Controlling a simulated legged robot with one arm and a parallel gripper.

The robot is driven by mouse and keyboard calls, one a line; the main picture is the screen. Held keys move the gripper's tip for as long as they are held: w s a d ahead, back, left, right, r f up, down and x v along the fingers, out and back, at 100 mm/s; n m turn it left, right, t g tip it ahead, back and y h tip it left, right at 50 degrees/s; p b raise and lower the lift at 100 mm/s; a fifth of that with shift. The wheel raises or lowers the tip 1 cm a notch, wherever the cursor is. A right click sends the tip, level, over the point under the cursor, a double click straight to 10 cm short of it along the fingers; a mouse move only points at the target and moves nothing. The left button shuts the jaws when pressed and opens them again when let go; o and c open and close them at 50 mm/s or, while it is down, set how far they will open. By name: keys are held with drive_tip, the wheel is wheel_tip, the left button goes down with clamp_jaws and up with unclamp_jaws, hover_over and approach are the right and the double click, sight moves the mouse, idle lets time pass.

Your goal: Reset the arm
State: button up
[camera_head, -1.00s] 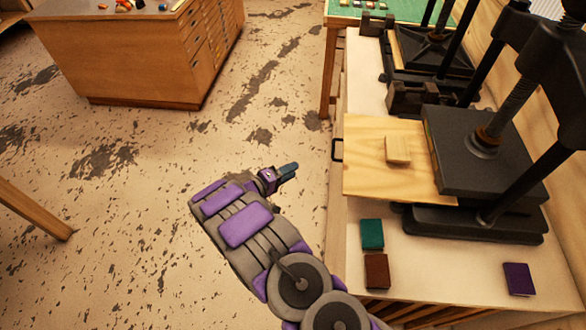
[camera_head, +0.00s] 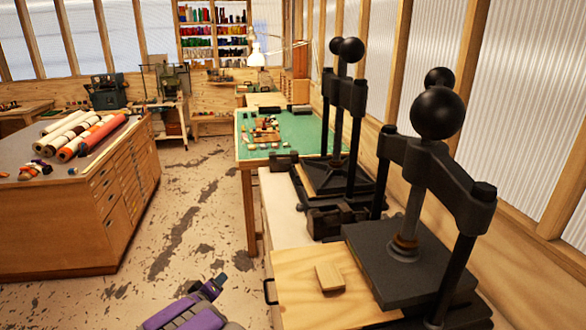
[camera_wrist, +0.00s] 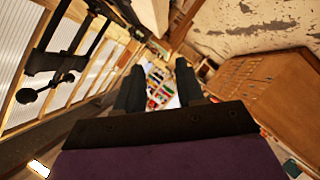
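My arm shows at the bottom of the head view, purple and grey, over the floor to the left of the press bench. My gripper (camera_head: 217,283) is at its end, small and dark-tipped. In the wrist view my gripper (camera_wrist: 159,70) shows two dark fingers standing apart with nothing between them, so it is open and empty. Most of the arm is cut off by the lower edge of the head view.
A black press (camera_head: 405,262) and a wooden board (camera_head: 305,292) with a small block (camera_head: 330,277) stand right of my arm. A wooden drawer cabinet (camera_head: 60,225) with foil rolls (camera_head: 85,135) is at the left. Floor (camera_head: 185,215) between them is clear.

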wheel_tip(320, 180, up, 8)
drive_tip(key=w+d+g+y+b, duration=0.1)
drive_tip(key=d+g+y, duration=0.1)
drive_tip(key=y, duration=0.3)
drive_tip(key=s+d+r+m+g+y+b, duration=0.1)
drive_tip(key=s+d+r+g+y, duration=0.15)
drive_tip(key=s+d+r, duration=0.4)
drive_tip(key=s+d+f+m+g+h+b, duration=0.1)
drive_tip(key=s+d+m+g, duration=0.1)
drive_tip(key=s+d, duration=0.7)
drive_tip(key=s+d+f+m+g+h+b, duration=0.1)
drive_tip(key=s+d+g, duration=0.4)
drive_tip(key=s+d, duration=0.5)
drive_tip(key=s+d+f+m+g+h+b, duration=0.1)
drive_tip(key=s+d+m+g+h, duration=0.2)
drive_tip(key=s+d, duration=0.7)
drive_tip(key=s+m, duration=0.1)
drive_tip(key=s, duration=1.2)
drive_tip(key=shift+s+d+f+g, duration=0.2)
drive_tip(key=shift+d+f+g, duration=0.05)
drive_tip(key=shift+f+g, duration=0.15)
